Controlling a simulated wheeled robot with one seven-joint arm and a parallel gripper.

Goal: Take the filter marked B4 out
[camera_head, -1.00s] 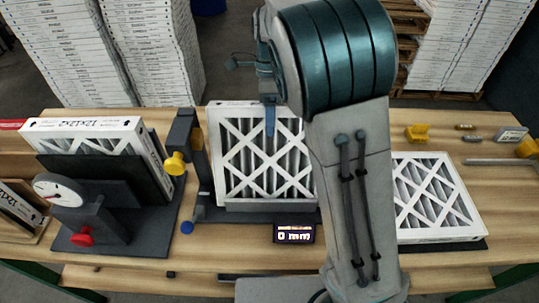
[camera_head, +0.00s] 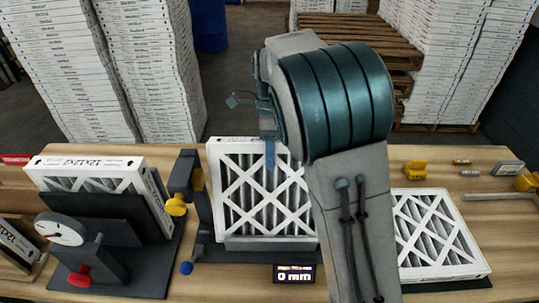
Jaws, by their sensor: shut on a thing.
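A white-framed pleated filter (camera_head: 236,195) stands upright in the middle of the bench, in a dark stand (camera_head: 255,243). My gripper (camera_head: 270,155) is at its top edge, with one blue finger showing in front of the frame. It is shut on this filter; the arm hides the other finger and the filter's right edge. Another filter (camera_head: 90,165), marked 12x12x2, stands tilted in a dark gauge stand (camera_head: 110,222) at the left. A third filter (camera_head: 437,232) lies on a dark mat at the right. I cannot read B4 on any of them.
A small display (camera_head: 295,275) reads 0 mm in front of the middle stand. Yellow blocks (camera_head: 415,168) and small parts lie at the back right. Stacked boxes (camera_head: 150,70) stand behind the bench.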

